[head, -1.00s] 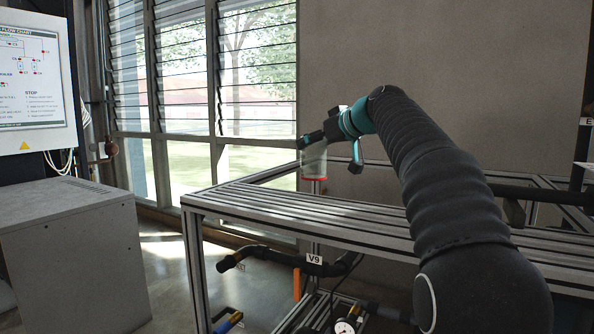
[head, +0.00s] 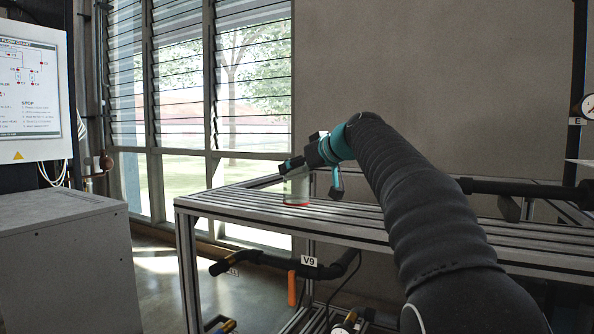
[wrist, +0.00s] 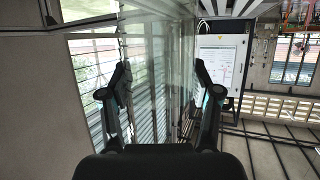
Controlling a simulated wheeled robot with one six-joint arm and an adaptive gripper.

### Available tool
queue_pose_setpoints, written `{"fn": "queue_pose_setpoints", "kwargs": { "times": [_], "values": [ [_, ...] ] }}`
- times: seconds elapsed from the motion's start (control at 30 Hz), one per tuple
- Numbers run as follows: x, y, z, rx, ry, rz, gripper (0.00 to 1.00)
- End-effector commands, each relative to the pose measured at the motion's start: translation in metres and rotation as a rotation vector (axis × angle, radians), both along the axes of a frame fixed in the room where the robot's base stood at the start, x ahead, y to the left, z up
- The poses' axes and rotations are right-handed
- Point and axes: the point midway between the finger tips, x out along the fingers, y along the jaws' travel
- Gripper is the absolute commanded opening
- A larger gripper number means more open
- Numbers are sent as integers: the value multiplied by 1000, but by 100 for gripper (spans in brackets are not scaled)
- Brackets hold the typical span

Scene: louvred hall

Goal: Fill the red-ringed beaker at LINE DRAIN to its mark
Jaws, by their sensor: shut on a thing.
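The red-ringed beaker (head: 297,190) is clear, with its red band at the bottom. It looks about upright and empty, though the glass makes this hard to judge. My gripper (head: 291,167) is shut on its upper part, coming from the right. In the head view the beaker's base appears against the slatted bench top; I cannot tell whether it touches. In the wrist view the clear wall of the beaker (wrist: 160,75) stands between my two fingers. Its fill mark cannot be made out. No LINE DRAIN label is legible.
The slatted metal bench (head: 250,205) spans the middle and right. Under it runs a black pipe (head: 262,258) with an open-looking left end, a V9 tag (head: 309,260) and an orange lever (head: 291,288). A grey cabinet (head: 70,265) stands left; floor shows between.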

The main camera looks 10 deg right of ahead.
Motion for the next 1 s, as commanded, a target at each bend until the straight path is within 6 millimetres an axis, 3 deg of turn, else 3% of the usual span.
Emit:
{"fn": "queue_pose_setpoints", "kwargs": {
  "times": [0.1,0.13,0.23,0.67,1.0],
  "values": [
    [0,0,-4,0,0,0,29],
    [0,0,-4,0,0,0,65],
    [0,0,-3,-1,1,0,88],
    [-1,-1,2,0,0,0,88],
    [-49,-31,24,0,-1,-3,88]
  ]
}}
